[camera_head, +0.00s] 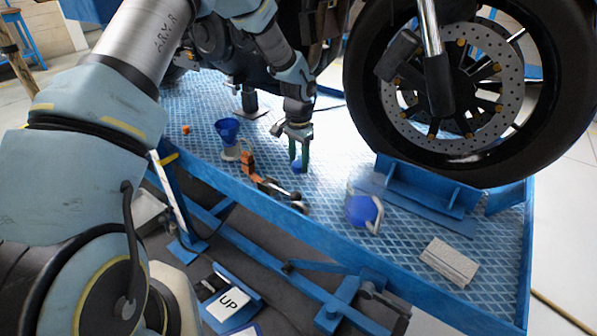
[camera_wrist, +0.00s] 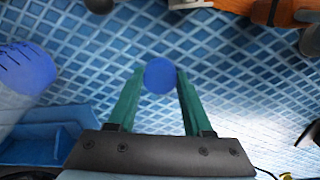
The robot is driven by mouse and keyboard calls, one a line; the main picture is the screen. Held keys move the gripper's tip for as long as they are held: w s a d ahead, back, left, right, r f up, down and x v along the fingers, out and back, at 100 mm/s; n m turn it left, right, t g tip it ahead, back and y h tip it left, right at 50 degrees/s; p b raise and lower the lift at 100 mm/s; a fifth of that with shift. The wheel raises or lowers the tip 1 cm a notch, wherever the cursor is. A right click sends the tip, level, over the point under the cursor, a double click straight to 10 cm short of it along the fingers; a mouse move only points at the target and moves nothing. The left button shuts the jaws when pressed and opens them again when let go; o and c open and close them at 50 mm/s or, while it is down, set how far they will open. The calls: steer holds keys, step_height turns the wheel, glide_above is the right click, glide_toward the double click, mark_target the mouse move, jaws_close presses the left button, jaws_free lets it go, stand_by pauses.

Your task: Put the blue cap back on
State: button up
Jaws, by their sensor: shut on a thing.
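The small round blue cap (camera_wrist: 160,75) is between the green fingertips of my gripper (camera_wrist: 159,86) in the wrist view. In the head view my gripper (camera_head: 299,158) points down over the blue tread-plate platform, with the cap (camera_head: 297,166) showing blue between its fingers. I cannot tell whether the cap touches the platform. A pale jug (camera_head: 362,208) with blue in it and a handle stands to the right and nearer the camera; it also shows at the left of the wrist view (camera_wrist: 25,70). I cannot make out what the cap fits.
A blue funnel (camera_head: 228,130) stands over a pale base, left of my gripper. An orange and dark tool (camera_head: 265,185) lies near the platform's front edge. A motorcycle wheel (camera_head: 455,90) rises at right, above a blue chock (camera_head: 425,187). A grey block (camera_head: 450,262) lies front right.

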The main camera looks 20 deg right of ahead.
mark_target(298, 171)
steer(key=shift+f, duration=1.85)
steer(key=shift+f, duration=0.15)
steer(key=o, duration=1.3)
steer(key=shift+c, duration=0.2)
step_height(298, 171, up, 12)
steer(key=shift+a+r, duration=0.15)
steer(key=shift+r, duration=0.05)
steer(key=a+r+n, duration=0.3)
steer(key=a+r, duration=0.1)
steer(key=a, duration=0.7)
steer(key=a+r+n, duration=0.3)
steer(key=a, duration=0.7)
steer(key=s+a+r+n, duration=0.1)
steer(key=s+a+n, duration=0.2)
steer(key=s+a, duration=0.2)
steer(key=s+a+r+n+t, duration=0.1)
steer(key=s+a+n, duration=0.3)
steer(key=a, duration=0.6)
steer(key=shift+s+a+r+t, duration=0.25)
steer(key=shift+s+r+t, duration=0.05)
steer(key=shift+s, duration=0.7)
